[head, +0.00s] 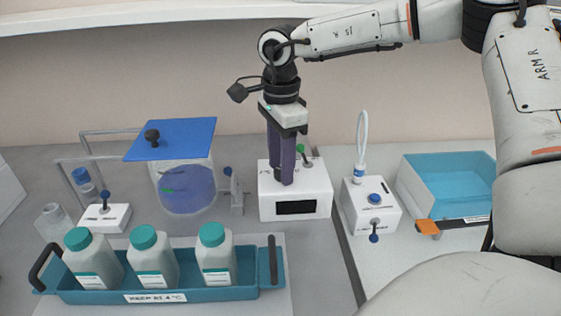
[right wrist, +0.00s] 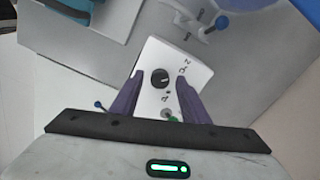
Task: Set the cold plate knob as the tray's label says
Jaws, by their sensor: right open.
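A teal tray (head: 215,293) at the front left carries a white label (head: 155,298) reading "KEEP AT 4 °C". A white control box (head: 318,187) with a dark, blank-looking display (head: 296,207) stands at the middle of the bench. Its black round knob (right wrist: 160,78) shows in the right wrist view between my fingers, with markings beside it that I cannot read surely. My right gripper (head: 281,181) points down over the box, open, with a finger on either side of the knob. Whether the fingers touch the knob I cannot tell. My left gripper is out of view.
Several white bottles (head: 152,268) with teal caps stand in the tray. A green-tipped toggle (head: 300,148) rises from the box's top. A blue-lidded tank (head: 187,188) stands left. Another white box (head: 372,207) with blue controls and a blue bin (head: 450,183) stand right.

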